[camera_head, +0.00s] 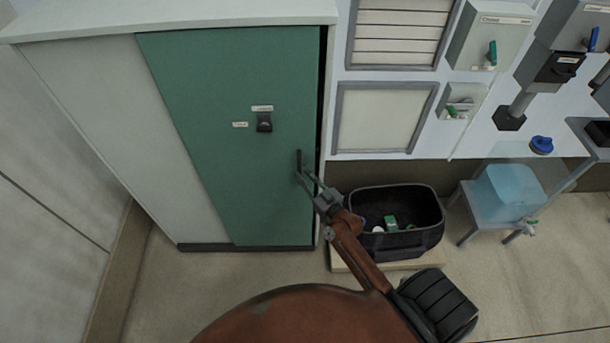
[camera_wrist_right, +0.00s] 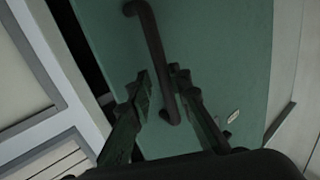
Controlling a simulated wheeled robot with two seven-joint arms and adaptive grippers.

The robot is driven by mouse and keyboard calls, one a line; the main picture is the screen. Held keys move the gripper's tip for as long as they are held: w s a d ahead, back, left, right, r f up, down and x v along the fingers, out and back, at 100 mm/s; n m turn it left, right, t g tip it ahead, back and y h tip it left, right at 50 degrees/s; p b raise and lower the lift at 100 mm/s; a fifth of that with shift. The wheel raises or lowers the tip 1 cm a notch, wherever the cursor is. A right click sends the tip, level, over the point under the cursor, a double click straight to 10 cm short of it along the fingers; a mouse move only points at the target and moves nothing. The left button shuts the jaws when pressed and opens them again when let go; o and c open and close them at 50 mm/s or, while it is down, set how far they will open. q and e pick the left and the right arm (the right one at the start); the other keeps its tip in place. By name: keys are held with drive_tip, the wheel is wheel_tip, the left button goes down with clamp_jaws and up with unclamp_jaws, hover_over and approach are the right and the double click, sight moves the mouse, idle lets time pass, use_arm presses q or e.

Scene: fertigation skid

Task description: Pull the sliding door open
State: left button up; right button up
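The green sliding door (camera_head: 225,170) covers the right part of a white cabinet. A narrow dark gap runs along its right edge. A dark bar handle (camera_head: 299,160) stands near that edge, low on the door; it also shows in the right wrist view (camera_wrist_right: 152,40). My right gripper (camera_head: 307,178) is at the handle's lower part. In the right wrist view its two fingers (camera_wrist_right: 160,82) are apart, one on each side of the bar. Whether either finger touches the bar I cannot tell. My left gripper is not in view.
A small table (camera_head: 473,208) carries a blue container (camera_head: 508,190). The floor before the cabinet is clear.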

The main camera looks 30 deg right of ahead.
drive_tip(key=shift+w, duration=0.15)
drive_tip(key=shift+d, duration=0.15)
drive_tip(key=s+p, duration=0.1)
drive_tip(key=s, duration=0.8)
idle(0.6)
idle(0.4)
drive_tip(key=shift+f, duration=0.1)
